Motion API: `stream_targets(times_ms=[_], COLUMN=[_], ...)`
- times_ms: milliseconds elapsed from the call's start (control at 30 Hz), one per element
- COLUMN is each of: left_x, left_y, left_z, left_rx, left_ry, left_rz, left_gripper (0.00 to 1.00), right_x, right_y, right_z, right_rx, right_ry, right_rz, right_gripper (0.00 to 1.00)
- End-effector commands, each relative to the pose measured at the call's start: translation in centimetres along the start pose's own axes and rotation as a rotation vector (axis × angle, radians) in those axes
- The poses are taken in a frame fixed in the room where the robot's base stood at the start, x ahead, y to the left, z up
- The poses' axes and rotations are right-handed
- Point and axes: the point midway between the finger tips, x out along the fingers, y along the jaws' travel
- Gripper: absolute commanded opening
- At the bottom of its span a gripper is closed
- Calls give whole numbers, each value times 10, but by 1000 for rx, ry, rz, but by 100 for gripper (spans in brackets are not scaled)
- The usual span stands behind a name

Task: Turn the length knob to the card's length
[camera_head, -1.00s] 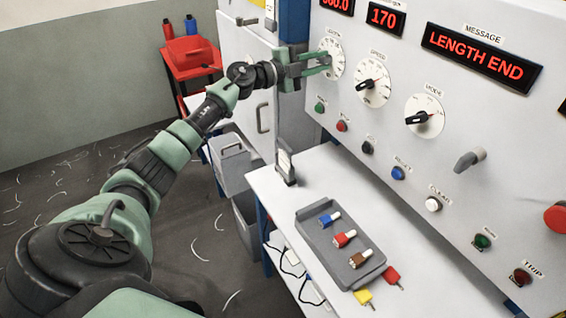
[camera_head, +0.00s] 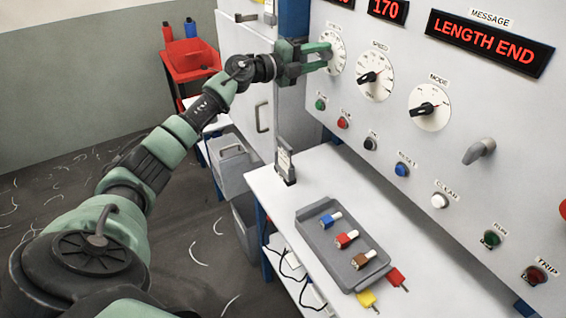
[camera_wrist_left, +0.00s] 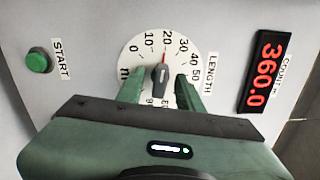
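The length dial (camera_head: 339,52) is a white disc high on the machine panel, partly hidden by my left gripper (camera_head: 327,57). In the left wrist view, the dark length knob (camera_wrist_left: 160,76) lies between the two green fingers of my left gripper (camera_wrist_left: 160,90). A gap shows on both sides of the knob, so the fingers are open around it. A red mark on the dial points near 20. A small card (camera_head: 284,163) stands upright in a holder at the table's back left; its writing is too small to read. My right gripper is out of view.
The speed dial (camera_head: 375,78) and mode dial (camera_head: 430,107) sit right of the length dial. A green start button (camera_wrist_left: 39,61) and the counter display (camera_wrist_left: 265,72) reading 360.0 flank it in the wrist view. A grey tray (camera_head: 315,241) with colored pieces rests on the white table (camera_head: 264,186).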

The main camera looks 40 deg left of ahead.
Motion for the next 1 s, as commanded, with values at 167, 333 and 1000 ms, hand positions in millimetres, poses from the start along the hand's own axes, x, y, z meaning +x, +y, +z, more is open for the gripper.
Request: stream_targets(times_ms=[167,333,1000], left_x=[-23,-49,-69], left_y=[2,3,0], left_z=[1,0,0], left_rx=[2,2,-1], left_ry=[-1,-1,0], left_rz=[5,5,1], left_gripper=[36,36,36], right_x=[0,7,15], right_y=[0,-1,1], right_z=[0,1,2], right_rx=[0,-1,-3], right_ry=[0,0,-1], right_rz=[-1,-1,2], right_gripper=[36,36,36])
